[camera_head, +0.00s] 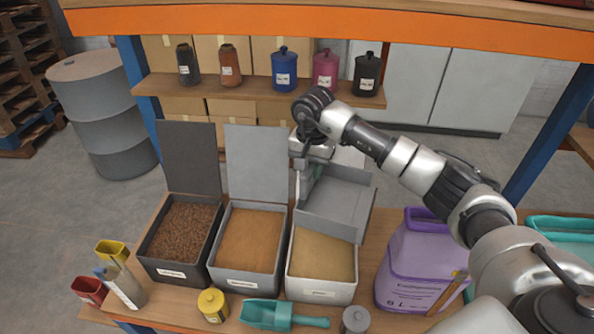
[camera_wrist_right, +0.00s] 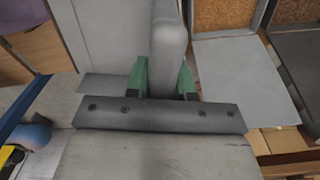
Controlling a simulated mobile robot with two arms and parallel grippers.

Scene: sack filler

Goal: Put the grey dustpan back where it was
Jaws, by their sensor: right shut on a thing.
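The grey dustpan (camera_head: 335,212) hangs in the air over the back of the right-hand bin in the head view. Its broad pan faces up and hides part of that bin and its lid. My right gripper (camera_head: 306,180) is shut on the dustpan's handle. In the right wrist view the grey handle (camera_wrist_right: 167,45) sits between the green fingertips of the right gripper (camera_wrist_right: 165,78). My left gripper is in neither view.
Three open bins stand on the table: dark pellets (camera_head: 182,228), orange-brown grain (camera_head: 249,238), tan grain (camera_head: 322,258). A teal scoop (camera_head: 268,314), yellow canister (camera_head: 212,304) and purple jug (camera_head: 415,260) stand nearby. A shelf (camera_head: 220,90) with several jars is behind.

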